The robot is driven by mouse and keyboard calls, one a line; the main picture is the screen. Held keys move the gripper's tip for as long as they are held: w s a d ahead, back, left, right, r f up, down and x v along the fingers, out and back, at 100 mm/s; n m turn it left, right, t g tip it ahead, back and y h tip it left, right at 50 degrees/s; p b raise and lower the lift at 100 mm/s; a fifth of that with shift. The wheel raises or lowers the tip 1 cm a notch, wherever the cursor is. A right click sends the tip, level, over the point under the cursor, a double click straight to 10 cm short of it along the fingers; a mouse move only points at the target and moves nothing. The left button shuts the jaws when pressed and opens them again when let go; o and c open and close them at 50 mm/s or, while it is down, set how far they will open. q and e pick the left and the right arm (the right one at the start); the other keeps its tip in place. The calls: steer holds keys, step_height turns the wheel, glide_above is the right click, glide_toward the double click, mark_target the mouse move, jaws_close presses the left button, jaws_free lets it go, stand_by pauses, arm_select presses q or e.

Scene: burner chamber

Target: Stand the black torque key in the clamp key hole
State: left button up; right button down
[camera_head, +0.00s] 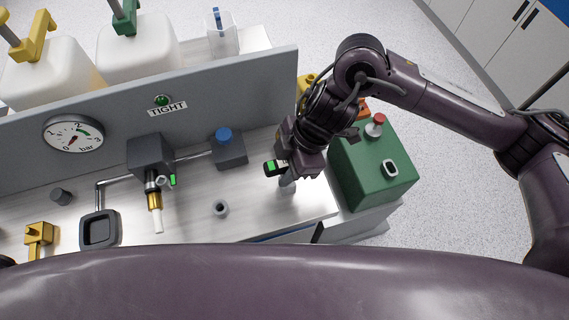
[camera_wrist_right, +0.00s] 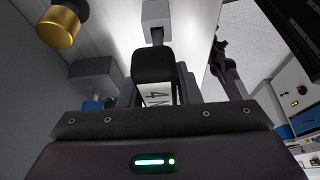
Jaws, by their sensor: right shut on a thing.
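My right gripper (camera_head: 284,172) is over the right end of the bench, shut on the black torque key. In the right wrist view, the key's black handle (camera_wrist_right: 153,65) with a white "4N" label sits between the fingers. A short dark shaft runs from the handle toward a grey block (camera_wrist_right: 157,12); I cannot tell whether they touch. In the head view the gripper hides most of the key. The dark clamp block (camera_head: 149,154) with a brass and white nozzle (camera_head: 155,210) is left of the gripper. Its key hole cannot be made out. My left gripper is not in view.
A small grey hollow cylinder (camera_head: 220,208) stands on the bench between clamp and gripper. A blue-capped grey block (camera_head: 229,150) is behind it. A green box (camera_head: 372,170) stands right of the gripper. A grey panel with a gauge (camera_head: 73,134) closes the back.

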steer(key=shift+f+b, duration=0.9)
steer(key=shift+f, duration=0.55)
steer(key=c, duration=1)
jaws_free()
steer(key=shift+o, duration=0.2)
